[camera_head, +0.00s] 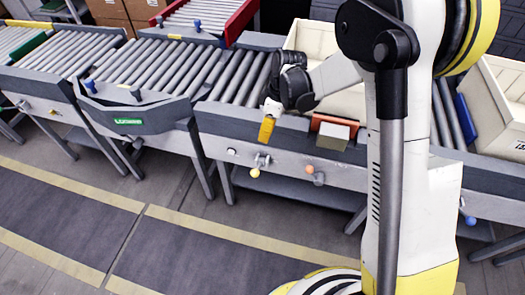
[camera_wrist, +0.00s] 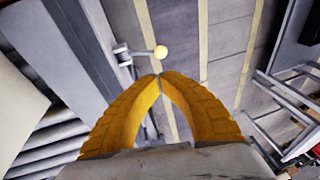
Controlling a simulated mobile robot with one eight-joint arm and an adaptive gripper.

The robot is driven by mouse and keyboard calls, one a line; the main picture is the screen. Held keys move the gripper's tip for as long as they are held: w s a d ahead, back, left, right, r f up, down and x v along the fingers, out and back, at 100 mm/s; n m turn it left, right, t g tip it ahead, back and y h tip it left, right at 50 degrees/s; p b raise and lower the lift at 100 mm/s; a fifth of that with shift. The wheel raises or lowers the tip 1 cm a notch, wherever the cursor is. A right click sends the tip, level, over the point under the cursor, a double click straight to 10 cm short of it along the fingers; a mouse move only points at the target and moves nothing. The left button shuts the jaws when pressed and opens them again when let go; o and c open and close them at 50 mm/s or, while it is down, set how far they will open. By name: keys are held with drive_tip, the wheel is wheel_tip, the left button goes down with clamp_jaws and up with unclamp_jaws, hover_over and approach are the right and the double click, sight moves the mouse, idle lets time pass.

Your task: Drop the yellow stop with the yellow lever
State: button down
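The yellow lever (camera_head: 254,172), with a round yellow knob, sticks out from the front of the conveyor frame, with its knob pointing down in the head view. Its pale yellow knob (camera_wrist: 161,52) also shows in the wrist view, just beyond my fingertips. My gripper (camera_head: 266,131) has yellow fingers and hangs above the lever at the conveyor's front edge. In the wrist view my gripper (camera_wrist: 158,78) has its fingertips together, with nothing between them. A yellowish plate (camera_head: 333,138) stands at the conveyor edge right of my gripper; I cannot tell if it is the yellow stop.
An orange-knobbed lever (camera_head: 319,179) is right of the yellow one, and a blue-knobbed lever (camera_head: 470,220) is further right. Cream crates (camera_head: 499,105) stand on the rollers behind. The floor (camera_head: 190,250) in front of the conveyor is clear.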

drive_tip(key=shift+w+f, duration=0.2)
drive_tip(key=shift+f, duration=0.25)
drive_tip(key=b, duration=0.6)
hover_over(259, 167)
drive_tip(key=s+a, duration=0.2)
drive_tip(key=s, duration=0.1)
drive_tip(key=f, duration=1.3)
drive_tip(key=shift+d+f, duration=0.25)
drive_tip(key=shift+w, duration=0.15)
